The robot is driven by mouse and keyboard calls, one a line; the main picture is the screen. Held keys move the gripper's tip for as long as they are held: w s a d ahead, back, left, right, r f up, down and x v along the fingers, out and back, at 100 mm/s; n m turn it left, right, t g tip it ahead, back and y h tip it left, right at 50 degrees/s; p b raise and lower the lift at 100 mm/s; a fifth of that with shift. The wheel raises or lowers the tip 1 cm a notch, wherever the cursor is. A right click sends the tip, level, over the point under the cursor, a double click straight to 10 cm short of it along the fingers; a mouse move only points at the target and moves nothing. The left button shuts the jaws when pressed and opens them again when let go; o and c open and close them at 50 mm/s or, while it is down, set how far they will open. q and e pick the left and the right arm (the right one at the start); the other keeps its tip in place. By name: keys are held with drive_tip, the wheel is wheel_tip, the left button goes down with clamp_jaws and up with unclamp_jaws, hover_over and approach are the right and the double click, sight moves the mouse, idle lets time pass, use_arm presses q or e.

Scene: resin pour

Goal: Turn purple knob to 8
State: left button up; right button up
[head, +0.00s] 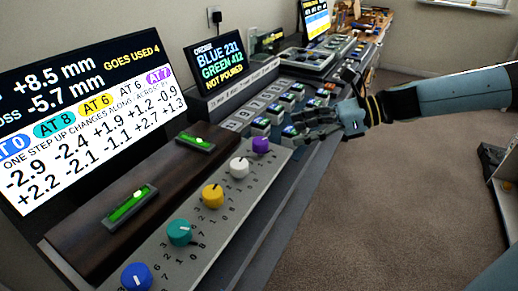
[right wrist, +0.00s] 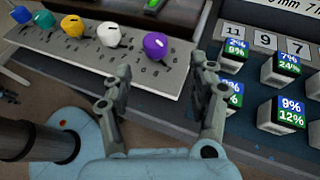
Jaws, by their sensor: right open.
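The purple knob (head: 261,145) stands at the far end of a row of knobs on a grey panel (head: 215,232). It also shows in the right wrist view (right wrist: 156,46), with a small pale mark on it; which number it points at is too small to tell. The big screen (head: 85,105) reads "AT 7" in its purple field. My right gripper (head: 300,128) is open and empty, above the cube area to the right of the knob. In the right wrist view its two fingers (right wrist: 163,78) stand apart with the knob just beyond them, not touching. My left gripper is not in view.
White (head: 239,167), yellow (head: 212,195), teal (head: 179,233) and blue (head: 137,277) knobs share the panel. Two green levels (head: 195,142) lie on the dark wooden block. Several labelled cubes (right wrist: 284,113) stand close to the right finger. A smaller screen (head: 217,63) is behind.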

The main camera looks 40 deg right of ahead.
sight(258, 140)
drive_tip(key=shift+n+y, duration=0.4)
drive_tip(key=b+x, duration=0.8)
drive_tip(key=x, duration=0.1)
drive_tip(key=shift+a+f, duration=0.1)
drive_tip(key=shift+a, duration=0.1)
drive_tip(key=shift+w+a+f+b, duration=0.1)
drive_tip(key=shift+w+a+b, duration=0.3)
drive_tip(key=shift+b, duration=0.05)
clamp_jaws()
drive_tip(key=shift+m+h+p, duration=0.4)
drive_tip(key=shift+h+p, duration=0.1)
drive_tip(key=shift+p, duration=0.2)
drive_tip(key=m+t+h+p, duration=0.1)
drive_tip(key=m+h+p, duration=0.2)
drive_tip(key=p, duration=0.4)
drive_tip(key=m+t+h+p, duration=0.2)
drive_tip(key=m+h+p, duration=0.1)
drive_tip(key=p, duration=0.5)
drive_tip(key=shift+r+h, duration=0.25)
drive_tip(key=shift+h, duration=0.15)
drive_tip(key=shift+d+f+m+h+p, duration=0.1)
drive_tip(key=shift+f+m+h+p, duration=0.2)
drive_tip(key=shift+m+h+p, duration=0.5)
